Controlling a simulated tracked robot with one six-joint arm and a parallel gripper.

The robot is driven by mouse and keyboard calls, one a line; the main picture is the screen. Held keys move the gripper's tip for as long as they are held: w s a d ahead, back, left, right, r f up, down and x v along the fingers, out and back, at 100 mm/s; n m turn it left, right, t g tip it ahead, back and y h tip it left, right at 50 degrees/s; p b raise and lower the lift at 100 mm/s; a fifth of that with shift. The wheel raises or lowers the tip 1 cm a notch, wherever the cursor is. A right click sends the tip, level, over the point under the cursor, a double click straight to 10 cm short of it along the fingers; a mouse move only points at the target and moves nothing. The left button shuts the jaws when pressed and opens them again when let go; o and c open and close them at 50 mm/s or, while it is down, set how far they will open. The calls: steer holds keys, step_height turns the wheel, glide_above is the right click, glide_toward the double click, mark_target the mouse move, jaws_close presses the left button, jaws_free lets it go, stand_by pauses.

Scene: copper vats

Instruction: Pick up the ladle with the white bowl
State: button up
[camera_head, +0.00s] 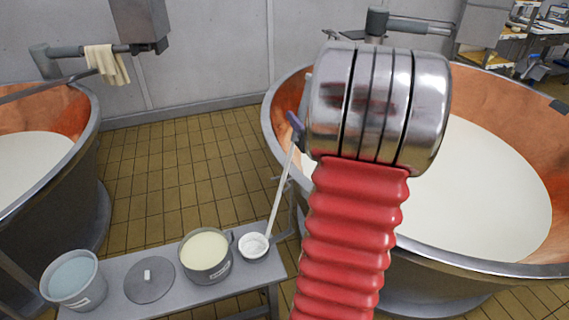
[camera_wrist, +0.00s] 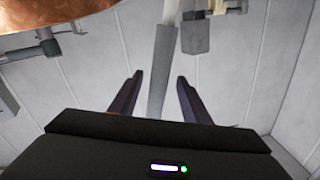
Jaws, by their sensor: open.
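The ladle's white bowl (camera_head: 254,246) rests at the right end of a grey bench. Its long pale handle (camera_head: 275,205) rises at a slant, its upper part passing beside my arm. My gripper is mostly hidden behind my wrist in the head view; one purple finger (camera_head: 295,121) shows by the handle's upper part. In the wrist view my gripper (camera_wrist: 159,76) is open, with a dark finger on each side. A grey rod, apparently the ladle's grip end (camera_wrist: 161,62), stands between the fingers with visible gaps on both sides.
The bench (camera_head: 228,289) also holds a pot of cream-coloured liquid (camera_head: 205,252), a grey lid (camera_head: 149,281) and a bucket of bluish liquid (camera_head: 74,276). Copper vats of white liquid stand at right (camera_head: 490,185) and left (camera_head: 75,115). Tiled floor (camera_head: 180,165) lies between them.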

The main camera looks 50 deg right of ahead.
steer(key=x, duration=0.5)
steer(key=shift+d+r, duration=0.1)
steer(key=shift+c, duration=0.3)
stand_by(0.4)
jaws_close()
stand_by(0.3)
